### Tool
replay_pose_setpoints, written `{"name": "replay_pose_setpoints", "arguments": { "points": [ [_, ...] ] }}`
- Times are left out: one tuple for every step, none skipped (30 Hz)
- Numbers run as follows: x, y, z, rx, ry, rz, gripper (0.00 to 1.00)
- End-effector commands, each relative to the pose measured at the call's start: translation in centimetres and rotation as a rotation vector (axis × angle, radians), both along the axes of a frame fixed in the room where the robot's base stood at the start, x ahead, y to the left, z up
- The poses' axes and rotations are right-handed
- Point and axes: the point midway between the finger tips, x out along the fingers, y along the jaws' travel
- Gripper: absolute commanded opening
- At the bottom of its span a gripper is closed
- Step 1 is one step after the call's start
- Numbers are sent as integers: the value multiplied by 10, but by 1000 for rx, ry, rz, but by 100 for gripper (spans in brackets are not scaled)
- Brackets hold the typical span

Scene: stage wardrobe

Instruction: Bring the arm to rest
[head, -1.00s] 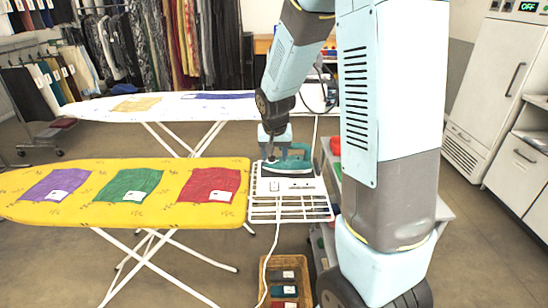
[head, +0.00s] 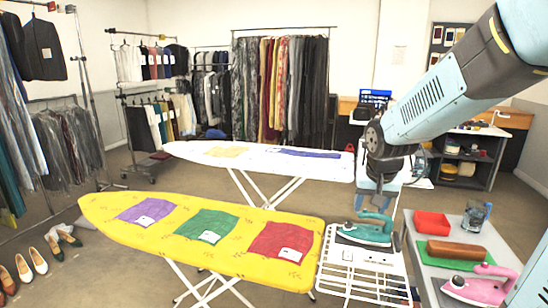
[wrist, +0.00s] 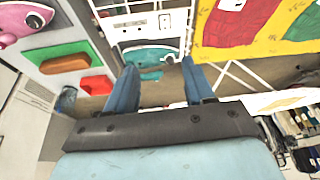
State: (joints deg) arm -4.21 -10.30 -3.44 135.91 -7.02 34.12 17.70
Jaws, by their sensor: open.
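My arm reaches in from the upper right in the head view, bent down at a dark wrist joint. My gripper (head: 376,204) hangs above and behind the teal iron (head: 368,231). In the wrist view my gripper (wrist: 160,82) shows two blue fingers spread apart, with nothing between them. The teal iron stands on the white rest (head: 362,259) at the end of the yellow ironing board (head: 258,275). It also shows beyond the fingers in the wrist view (wrist: 150,55), apart from them.
Purple, green and red cloths lie on the yellow board. A white board (head: 257,166) stands behind. A grey-topped cart (head: 425,283) at right holds a red tray (head: 433,223), a brown block (head: 455,250) and a pink iron (head: 478,288). Shoes (head: 38,262) stand on the floor at left.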

Motion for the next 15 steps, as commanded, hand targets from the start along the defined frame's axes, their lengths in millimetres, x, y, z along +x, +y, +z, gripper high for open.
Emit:
{"name": "replay_pose_setpoints", "arguments": {
  "points": [
    [-11,-1,11,1,-13,8,53],
    [-17,-1,16,1,-18,14,53],
    [-25,-1,23,0,-24,25,53],
    [-32,-1,28,0,-29,30,53],
    [-38,-1,33,-2,-34,38,53],
    [-47,0,39,-3,-39,48,53],
    [-53,0,43,-4,-44,56,53],
    [-60,0,48,-4,-49,63,53],
    [-69,0,53,-5,-56,73,53],
    [-75,1,57,-7,-60,81,53],
    [-82,1,61,-8,-64,88,53],
    [-91,1,65,-9,-72,98,53],
    [-98,1,68,-11,-75,105,53],
    [-105,2,71,-11,-81,113,53],
    [-114,2,76,-14,-87,123,53]
  ]
}}
